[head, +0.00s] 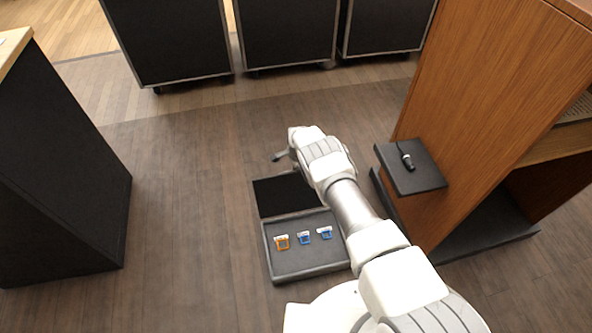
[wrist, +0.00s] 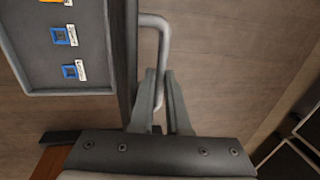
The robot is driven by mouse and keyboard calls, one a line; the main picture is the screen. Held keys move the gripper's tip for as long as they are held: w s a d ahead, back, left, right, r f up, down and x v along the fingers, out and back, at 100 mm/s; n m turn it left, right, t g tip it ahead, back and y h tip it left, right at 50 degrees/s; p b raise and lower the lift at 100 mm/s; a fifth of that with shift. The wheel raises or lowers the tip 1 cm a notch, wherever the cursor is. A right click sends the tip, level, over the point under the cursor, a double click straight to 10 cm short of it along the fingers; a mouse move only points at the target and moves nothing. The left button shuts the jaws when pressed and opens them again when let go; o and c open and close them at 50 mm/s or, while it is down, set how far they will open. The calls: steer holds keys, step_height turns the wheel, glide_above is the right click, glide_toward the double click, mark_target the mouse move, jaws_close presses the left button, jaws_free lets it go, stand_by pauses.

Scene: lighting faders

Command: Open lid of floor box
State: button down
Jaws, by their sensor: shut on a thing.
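The floor box (head: 310,267) is a grey, shallow tray on the wooden floor in the head view. Its dark lid (head: 280,196) stands raised at the far side, and the inside of the box is exposed. In the wrist view the lid (wrist: 124,50) shows nearly edge-on as a dark strip beside the tray (wrist: 70,93). A grey bar handle (wrist: 163,42) sticks out from the lid. My gripper (wrist: 160,76) is shut on this handle. In the head view my arm hides part of the lid and the box's right side.
One orange socket (head: 282,242) and two blue sockets, one at the middle (head: 304,238), sit in the box. A wooden cabinet (head: 480,110) with a small dark shelf (head: 425,178) holding a microphone stands right. Black cases (head: 175,40) stand behind.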

steer(key=shift+w+a+f, duration=0.15)
steer(key=shift+w, duration=0.25)
steer(key=c, duration=1)
jaws_free()
steer(key=shift+o, duration=0.6)
steer(key=shift+s+f, duration=0.1)
steer(key=shift+s, duration=0.05)
steer(key=s+d+r+p, duration=0.1)
steer(key=s+r+p, duration=0.2)
steer(key=r+p, duration=0.6)
step_height(320, 180, up, 9)
